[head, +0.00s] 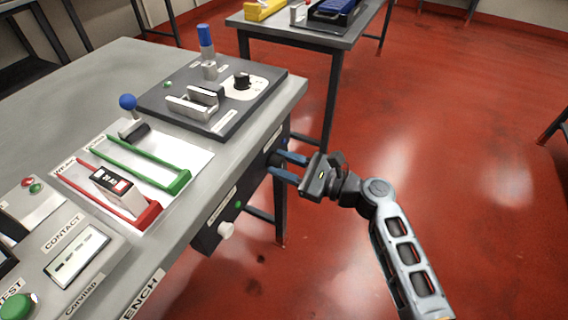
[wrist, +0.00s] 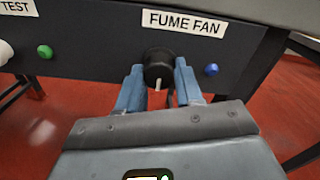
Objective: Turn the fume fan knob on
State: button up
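The fume fan knob (wrist: 158,68) is a black round knob with a white pointer line that points down. It sits under the "FUME FAN" label (wrist: 183,23) on the dark front panel (wrist: 95,42) of the bench. In the wrist view my gripper (wrist: 158,84) has its two blue fingers on either side of the knob, with a gap showing at the sides. I cannot tell whether they touch it. In the head view my gripper (head: 288,167) reaches to the panel from the right, and the knob is mostly hidden there.
A blue light or button (wrist: 211,69) is right of the knob. A green one (wrist: 45,52) and a white knob (head: 226,230) are farther left on the panel. The bench top (head: 60,95) holds a dark fixture (head: 160,100) and red and green rails. The floor at right is clear.

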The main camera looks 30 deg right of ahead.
jog(key=c, duration=0.4)
jog(key=shift+f+n+b, duration=0.15)
jog(key=shift+n+b, duration=0.15)
jog(key=n+b, duration=0.2)
jog(key=n, duration=0.1)
jog(key=shift+f+n+b, duration=0.1)
jog(key=shift+n+b, duration=0.25)
jog(key=shift+n, duration=0.05)
jog(key=n+b, duration=0.3)
jog(key=n, duration=0.1)
jog(key=shift+w+d, duration=0.1)
jog(key=n+b, duration=0.5)
jog(key=shift+n, duration=0.4)
jog(key=shift+r+n+b, duration=0.2)
jog(key=shift+n+b, duration=0.6)
jog(key=shift+n, duration=0.15)
jog(key=shift+r+n+b, duration=0.2)
jog(key=shift+n+b, duration=0.55)
jog(key=shift+n, duration=0.2)
jog(key=shift+r, duration=0.1)
